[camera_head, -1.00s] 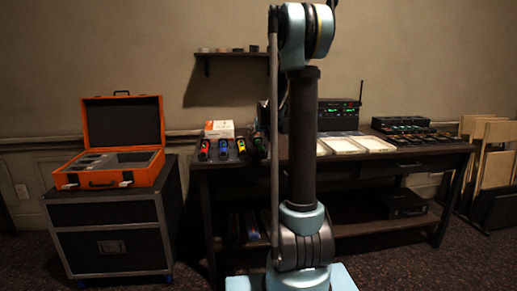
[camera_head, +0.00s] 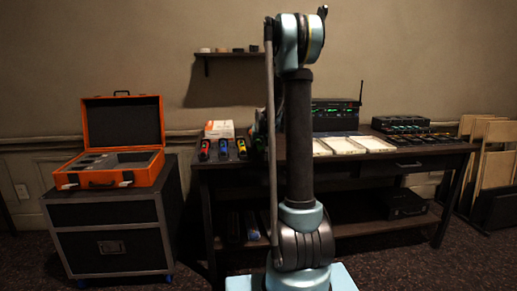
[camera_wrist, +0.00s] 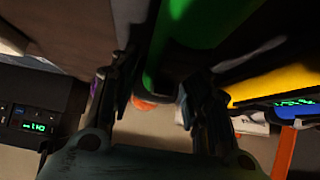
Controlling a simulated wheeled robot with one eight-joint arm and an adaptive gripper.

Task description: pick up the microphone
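Microphones with coloured bands lie in a row on the left end of the desk in the head view: red (camera_head: 204,150), blue (camera_head: 223,149) and yellow (camera_head: 241,147). A dark microphone with a green band (camera_wrist: 190,35) fills the upper middle of the wrist view. My gripper (camera_wrist: 160,92) has its two fingers apart, one on each side of this microphone's lower end. A narrow gap seems to show beside the left finger. In the head view my gripper and most of the green microphone are hidden behind my arm.
The yellow-banded microphone (camera_wrist: 285,85) is close to the right finger in the wrist view. A receiver with green displays (camera_head: 336,115) stands behind on the desk (camera_head: 400,160). An open orange case (camera_head: 125,140) sits on a black cabinet at left.

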